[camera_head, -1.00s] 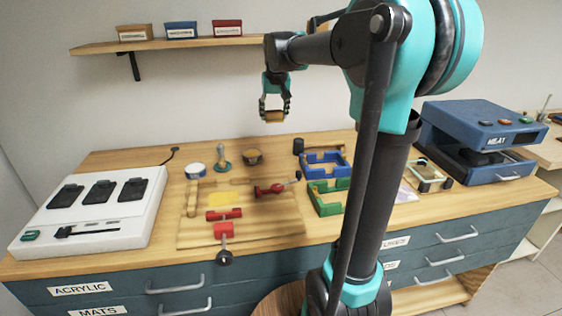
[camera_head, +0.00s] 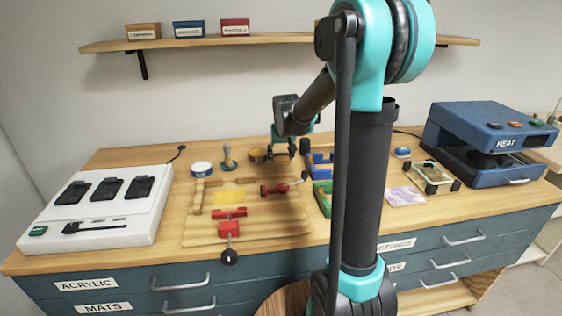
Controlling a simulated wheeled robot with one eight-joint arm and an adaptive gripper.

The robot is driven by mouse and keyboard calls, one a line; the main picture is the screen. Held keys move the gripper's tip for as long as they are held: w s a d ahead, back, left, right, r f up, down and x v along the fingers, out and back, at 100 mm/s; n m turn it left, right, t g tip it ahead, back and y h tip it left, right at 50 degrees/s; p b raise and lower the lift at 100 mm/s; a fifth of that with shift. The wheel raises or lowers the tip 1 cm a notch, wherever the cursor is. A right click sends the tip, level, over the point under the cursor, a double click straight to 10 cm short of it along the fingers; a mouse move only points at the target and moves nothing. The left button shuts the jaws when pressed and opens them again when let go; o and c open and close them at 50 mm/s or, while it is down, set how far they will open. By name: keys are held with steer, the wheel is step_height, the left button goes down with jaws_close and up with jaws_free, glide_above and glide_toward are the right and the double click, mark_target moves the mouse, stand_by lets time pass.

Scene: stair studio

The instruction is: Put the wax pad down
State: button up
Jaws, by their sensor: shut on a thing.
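My gripper (camera_head: 283,151) is low over the back middle of the bench, just right of a round brown tin (camera_head: 258,154). It is shut on the wax pad, which is small and hard to make out between the dark fingers. I cannot tell whether the pad touches the bench top.
A blue frame (camera_head: 319,166) and a green frame (camera_head: 323,195) stand close on the right. A wooden board (camera_head: 270,232) with red clamps (camera_head: 229,229) lies in front. A white tin (camera_head: 201,169) and a stamp (camera_head: 228,157) stand left. A blue heat press (camera_head: 485,140) is far right.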

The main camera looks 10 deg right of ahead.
steer(key=shift+f, duration=1.1)
steer(key=o, duration=1.1)
steer(key=shift+f, duration=0.1)
steer(key=v, duration=1.2)
